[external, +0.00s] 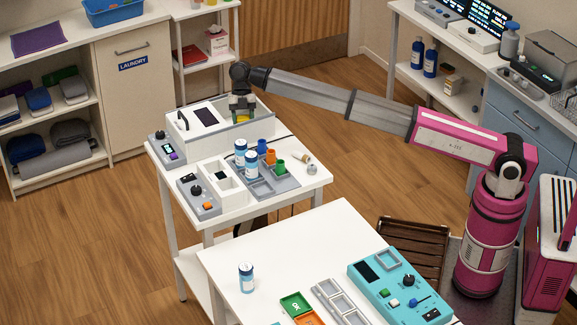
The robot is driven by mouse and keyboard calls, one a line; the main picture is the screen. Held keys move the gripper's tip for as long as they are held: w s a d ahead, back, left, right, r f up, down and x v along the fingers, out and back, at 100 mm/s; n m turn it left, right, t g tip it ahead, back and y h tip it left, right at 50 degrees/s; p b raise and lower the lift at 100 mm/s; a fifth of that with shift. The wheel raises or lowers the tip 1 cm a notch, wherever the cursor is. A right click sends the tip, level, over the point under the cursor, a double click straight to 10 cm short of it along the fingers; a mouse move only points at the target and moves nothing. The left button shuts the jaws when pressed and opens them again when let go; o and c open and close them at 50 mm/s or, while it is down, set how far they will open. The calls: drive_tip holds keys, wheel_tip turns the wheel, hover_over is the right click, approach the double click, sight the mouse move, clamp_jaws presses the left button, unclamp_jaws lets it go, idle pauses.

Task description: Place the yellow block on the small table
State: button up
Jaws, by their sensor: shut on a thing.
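My gripper (242,112) points down over the grey and white box unit at the back of the white table (312,180). The yellow block (243,118) shows small and partly hidden between my fingers, which are shut on it. It is at about the level of the box's rim; I cannot tell whether it touches the box. A second white table (290,245) stands nearer the camera. I cannot tell which of the two is the small table.
White-and-blue bottles (246,160), coloured cups (270,156) and a grey tray (262,190) crowd the first table. The nearer table bears a bottle (246,277), a teal control panel (398,285) and frames (340,302); its back left part is clear.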

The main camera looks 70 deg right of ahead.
drive_tip(key=shift+f, duration=2.2)
drive_tip(key=shift+f, duration=0.15)
drive_tip(key=o, duration=0.7)
drive_tip(key=v, duration=1.2)
drive_tip(key=shift+r, duration=0.2)
